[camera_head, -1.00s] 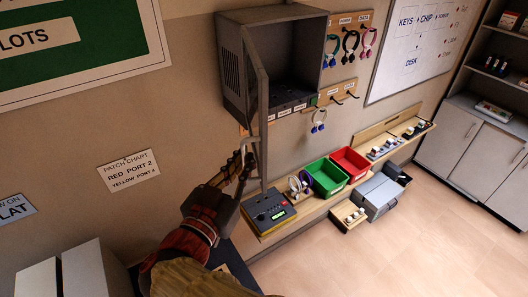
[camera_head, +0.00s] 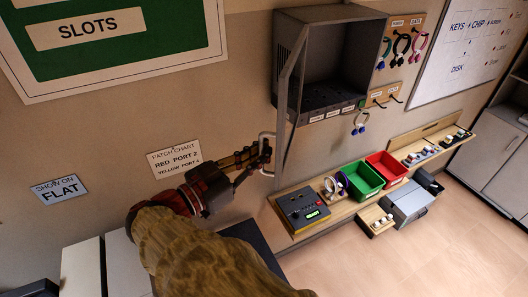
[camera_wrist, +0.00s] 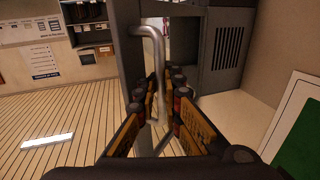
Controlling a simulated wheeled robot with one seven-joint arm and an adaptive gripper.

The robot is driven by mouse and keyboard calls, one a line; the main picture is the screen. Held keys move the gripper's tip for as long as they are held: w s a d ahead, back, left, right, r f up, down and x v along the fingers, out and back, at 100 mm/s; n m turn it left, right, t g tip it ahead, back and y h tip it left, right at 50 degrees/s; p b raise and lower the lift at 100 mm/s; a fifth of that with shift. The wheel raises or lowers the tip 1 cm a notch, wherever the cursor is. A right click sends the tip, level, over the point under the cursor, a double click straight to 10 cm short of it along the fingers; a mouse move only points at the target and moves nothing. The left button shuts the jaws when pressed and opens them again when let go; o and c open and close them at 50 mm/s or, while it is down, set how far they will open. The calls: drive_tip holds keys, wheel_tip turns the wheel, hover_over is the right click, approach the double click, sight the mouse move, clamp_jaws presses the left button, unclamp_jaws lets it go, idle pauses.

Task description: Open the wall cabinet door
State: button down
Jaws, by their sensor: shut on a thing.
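The grey wall cabinet (camera_head: 338,62) stands open, and its dark inside shows. Its door (camera_head: 291,105) sticks out from the cabinet's left side and is seen nearly edge-on. A pale bar handle (camera_head: 263,139) is on the door's left-facing side. My gripper (camera_head: 264,155) is shut on this handle. In the wrist view the bent metal handle (camera_wrist: 157,50) runs down between the fingers of my gripper (camera_wrist: 164,95). The fingers partly hide its lower end. The vented cabinet side (camera_wrist: 223,52) is to the right there.
A shelf below the cabinet holds a dark device (camera_head: 302,207), a green bin (camera_head: 361,178) and a red bin (camera_head: 387,166). Key rings hang on hooks right of the cabinet. The wall left of the door carries flat signs. Open floor (camera_head: 420,245) lies at the lower right.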

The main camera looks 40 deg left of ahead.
drive_tip(key=c, duration=2.1)
unclamp_jaws()
drive_tip(key=shift+o, duration=0.5)
drive_tip(key=shift+r, duration=0.1)
